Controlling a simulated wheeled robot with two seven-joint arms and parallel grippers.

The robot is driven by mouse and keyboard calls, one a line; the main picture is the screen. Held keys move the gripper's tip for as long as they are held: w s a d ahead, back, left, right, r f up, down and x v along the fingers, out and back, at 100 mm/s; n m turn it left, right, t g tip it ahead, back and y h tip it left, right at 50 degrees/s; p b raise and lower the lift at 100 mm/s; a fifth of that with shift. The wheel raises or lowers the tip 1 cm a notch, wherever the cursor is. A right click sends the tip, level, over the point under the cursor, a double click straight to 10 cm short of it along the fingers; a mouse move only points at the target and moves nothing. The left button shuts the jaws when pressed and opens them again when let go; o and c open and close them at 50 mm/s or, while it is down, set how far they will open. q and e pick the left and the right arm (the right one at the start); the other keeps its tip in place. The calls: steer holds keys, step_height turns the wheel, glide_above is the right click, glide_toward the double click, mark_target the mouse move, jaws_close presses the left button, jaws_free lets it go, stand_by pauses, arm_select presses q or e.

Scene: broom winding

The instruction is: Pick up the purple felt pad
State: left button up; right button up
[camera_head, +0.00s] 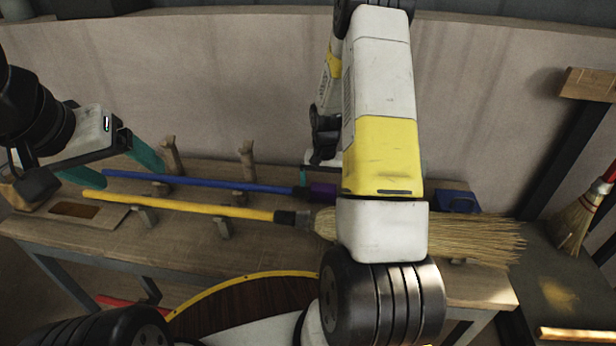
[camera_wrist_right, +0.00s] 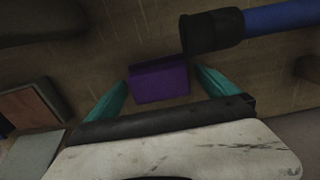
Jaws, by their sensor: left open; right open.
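The purple felt pad (camera_head: 322,190) lies on the wooden bench near the dark end of the blue handle, partly hidden by my right arm in the head view. In the right wrist view the purple felt pad (camera_wrist_right: 160,82) is a block shape between the teal fingers of my right gripper (camera_wrist_right: 163,84). The fingers are open on either side of it, with gaps visible; I cannot tell how high they are above it. In the head view the right gripper is mostly hidden behind my arm. My left gripper (camera_head: 120,168) is open and empty above the bench's left end.
A blue-handled tool (camera_head: 210,182) and a yellow-handled broom (camera_head: 190,206) with straw bristles (camera_head: 480,240) lie across the bench (camera_head: 270,255). Wooden pegs (camera_head: 247,158) stand at the back. A blue object (camera_head: 458,201) lies to the right. A wall (camera_head: 230,80) is behind.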

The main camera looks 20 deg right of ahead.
mark_target(323, 187)
steer(key=c, duration=1.5)
step_height(323, 187, up, 10)
steer(key=shift+r, duration=0.1)
steer(key=o, duration=0.9)
steer(key=c, duration=0.7)
